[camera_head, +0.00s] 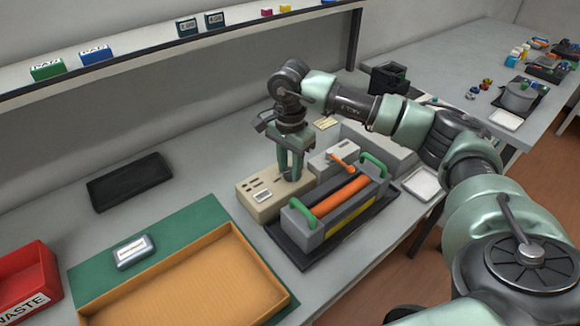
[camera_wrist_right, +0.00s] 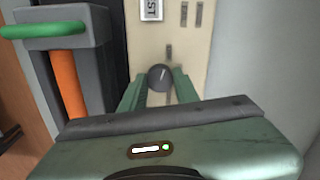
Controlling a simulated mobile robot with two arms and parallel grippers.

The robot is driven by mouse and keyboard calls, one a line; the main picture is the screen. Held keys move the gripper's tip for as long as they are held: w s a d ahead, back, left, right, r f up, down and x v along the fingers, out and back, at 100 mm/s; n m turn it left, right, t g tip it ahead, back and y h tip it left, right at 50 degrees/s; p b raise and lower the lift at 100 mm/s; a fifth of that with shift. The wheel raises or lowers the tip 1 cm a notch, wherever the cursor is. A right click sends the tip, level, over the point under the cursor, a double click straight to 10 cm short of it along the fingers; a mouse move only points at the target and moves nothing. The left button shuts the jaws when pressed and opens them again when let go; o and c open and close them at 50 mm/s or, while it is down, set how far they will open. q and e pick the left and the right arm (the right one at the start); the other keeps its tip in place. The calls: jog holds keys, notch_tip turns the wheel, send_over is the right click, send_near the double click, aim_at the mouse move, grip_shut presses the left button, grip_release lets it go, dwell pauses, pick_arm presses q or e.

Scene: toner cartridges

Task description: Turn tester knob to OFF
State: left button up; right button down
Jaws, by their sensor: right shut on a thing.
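The tester (camera_head: 262,194) is a beige box on the bench, left of the grey cartridge unit. My right gripper (camera_head: 291,178) points straight down onto the right end of its top. In the right wrist view the dark round knob (camera_wrist_right: 159,77), with a pale pointer line, sits between the two green fingers of my right gripper (camera_wrist_right: 158,88). The fingers are shut on the knob. The tester's beige face (camera_wrist_right: 190,60) shows slots and a label reading "ST". The OFF mark cannot be made out. My left gripper is not in view.
A grey unit with an orange roller and green handles (camera_head: 335,208) stands close right of the tester. An orange tray (camera_head: 190,262) on a green mat, a red waste bin (camera_head: 28,283) and a black pad (camera_head: 130,182) lie left. A shelf (camera_head: 160,42) runs above.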

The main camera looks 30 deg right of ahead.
aim_at(290, 171)
jog(key=c, duration=1.1)
grip_release()
jog(key=shift+o, duration=0.2)
notch_tip(290, 171, up, 8)
jog(key=shift+f+b, duration=0.1)
jog(key=shift+b, duration=0.4)
